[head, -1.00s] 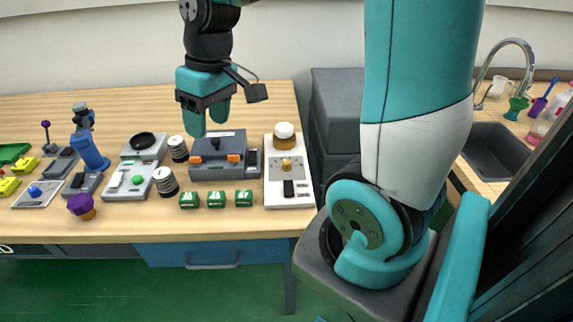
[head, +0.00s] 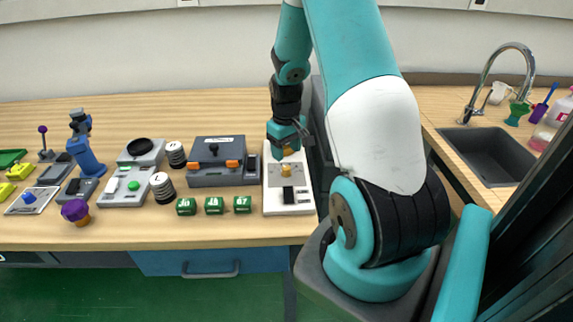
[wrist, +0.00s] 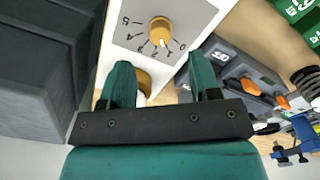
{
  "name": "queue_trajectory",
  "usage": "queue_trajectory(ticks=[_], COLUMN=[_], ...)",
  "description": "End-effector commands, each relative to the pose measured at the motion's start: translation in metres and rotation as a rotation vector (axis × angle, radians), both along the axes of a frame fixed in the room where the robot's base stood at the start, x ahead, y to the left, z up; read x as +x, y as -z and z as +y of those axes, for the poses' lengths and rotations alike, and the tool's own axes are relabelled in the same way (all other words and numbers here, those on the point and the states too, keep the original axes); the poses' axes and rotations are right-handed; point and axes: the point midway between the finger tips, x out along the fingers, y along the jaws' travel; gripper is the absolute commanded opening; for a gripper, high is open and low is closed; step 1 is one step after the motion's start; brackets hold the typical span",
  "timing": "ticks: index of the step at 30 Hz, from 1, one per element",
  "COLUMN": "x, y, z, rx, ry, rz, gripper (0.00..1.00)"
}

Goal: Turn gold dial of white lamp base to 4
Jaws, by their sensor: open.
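The white lamp base (head: 304,198) stands at the right end of the table, with a black switch (head: 288,195) at its front. Its gold dial (head: 286,171) sits mid-panel. In the wrist view the gold dial (wrist: 160,28) is on a grey plate with a scale from 0 to 5. My gripper (wrist: 163,75) is open and empty, apart from the dial. It is over the lamp's amber and white top (wrist: 144,82), which is partly hidden by my left finger.
A grey device with orange clips (head: 216,163) stands just left of the lamp base. Several green numbered blocks (head: 214,205) lie in front of it. A dark grey box (wrist: 45,75) borders the lamp base on its other side.

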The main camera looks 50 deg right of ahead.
Motion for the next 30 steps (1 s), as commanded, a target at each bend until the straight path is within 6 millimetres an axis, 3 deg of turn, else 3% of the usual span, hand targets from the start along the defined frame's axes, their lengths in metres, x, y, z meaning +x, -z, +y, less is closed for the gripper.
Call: queue_trajectory(ticks=[3,9,22,28,30], x=[-0.001,0.000,0.000,0.000,0.000], y=[0.025,0.053,0.063,0.063,0.063], z=[0.001,0.000,0.000,0.000,0.000], rx=[0.004,0.001,0.000,0.000,0.000], ry=[0.000,0.000,0.000,0.000,0.000], rz=[0.004,0.001,-0.001,-0.001,-0.001], gripper=[0.57,0.57,0.57,0.11,0.08])
